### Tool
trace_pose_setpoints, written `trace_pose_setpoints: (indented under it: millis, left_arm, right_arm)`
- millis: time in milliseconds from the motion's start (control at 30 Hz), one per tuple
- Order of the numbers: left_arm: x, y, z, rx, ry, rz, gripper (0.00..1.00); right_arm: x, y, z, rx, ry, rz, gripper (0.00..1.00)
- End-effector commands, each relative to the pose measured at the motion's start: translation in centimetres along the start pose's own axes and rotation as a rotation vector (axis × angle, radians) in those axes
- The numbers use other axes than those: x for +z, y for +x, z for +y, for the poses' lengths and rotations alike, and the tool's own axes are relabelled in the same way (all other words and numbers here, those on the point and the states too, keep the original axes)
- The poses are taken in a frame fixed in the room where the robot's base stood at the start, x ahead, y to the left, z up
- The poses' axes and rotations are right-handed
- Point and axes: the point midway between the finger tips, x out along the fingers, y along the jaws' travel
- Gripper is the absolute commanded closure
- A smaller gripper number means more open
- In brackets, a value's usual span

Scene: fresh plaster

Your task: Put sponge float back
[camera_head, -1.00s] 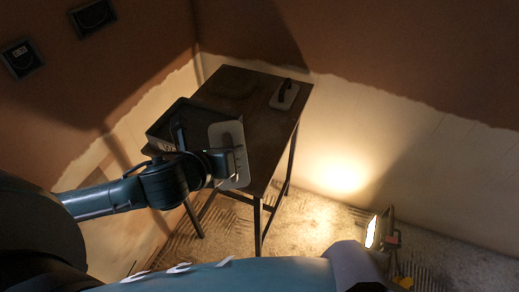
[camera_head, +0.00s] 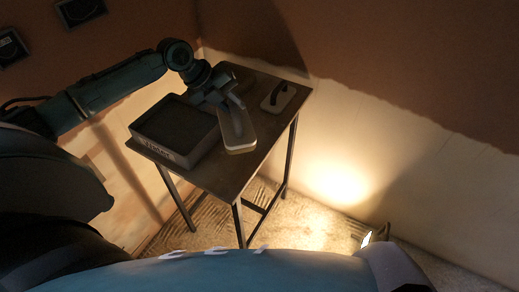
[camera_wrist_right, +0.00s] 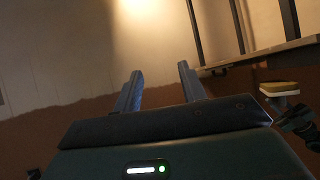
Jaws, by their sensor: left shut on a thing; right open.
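My left gripper (camera_head: 231,101) is shut on the sponge float (camera_head: 238,132), a pale flat plate with a handle. It holds the float tilted, over or beside the table's right part, right of the dark box; I cannot tell the gap to the table. In the right wrist view the float shows a yellow sponge layer (camera_wrist_right: 281,88), with the left gripper (camera_wrist_right: 294,118) at its handle. My right gripper (camera_wrist_right: 160,69) is open and empty, its two fingers apart; it does not show in the head view.
The dark table (camera_head: 226,180) carries an open-topped dark box (camera_head: 182,158) with lettering at the left and a second pale float (camera_head: 287,98) with a dark handle at the far right. A lit work lamp (camera_head: 367,238) stands on the floor. Part-plastered walls close the corner behind.

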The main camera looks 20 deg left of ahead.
Motion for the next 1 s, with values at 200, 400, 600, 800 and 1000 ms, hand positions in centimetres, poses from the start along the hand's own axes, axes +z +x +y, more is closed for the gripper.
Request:
trace_pose_setpoints:
  millis: [200, 400, 600, 800, 1000]
  left_arm:
    - [0.1, 0.4, 0.2, -0.001, -0.015, 0.021, 1.0]
    - [-0.1, 3.4, 2.3, 0.002, -0.018, 0.023, 1.0]
    - [-0.1, 5.2, 3.5, 0.0, -0.016, 0.02, 1.0]
    - [-0.2, 7.1, 4.7, 0.001, -0.017, 0.023, 1.0]
    - [-0.2, 8.4, 5.6, 0.0, -0.015, 0.02, 1.0]
  right_arm:
    - [-0.2, 0.0, 0.0, -0.001, 0.0, 0.004, 0.59]
    - [-0.4, -0.2, -0.1, -0.001, 0.003, -0.001, 0.59]
    - [0.5, -0.4, -0.3, -0.001, 0.009, -0.023, 0.59]
    - [0.7, -0.6, -0.2, 0.001, 0.01, -0.033, 0.59]
    - [0.6, -0.6, 0.1, 0.008, 0.011, -0.031, 0.59]
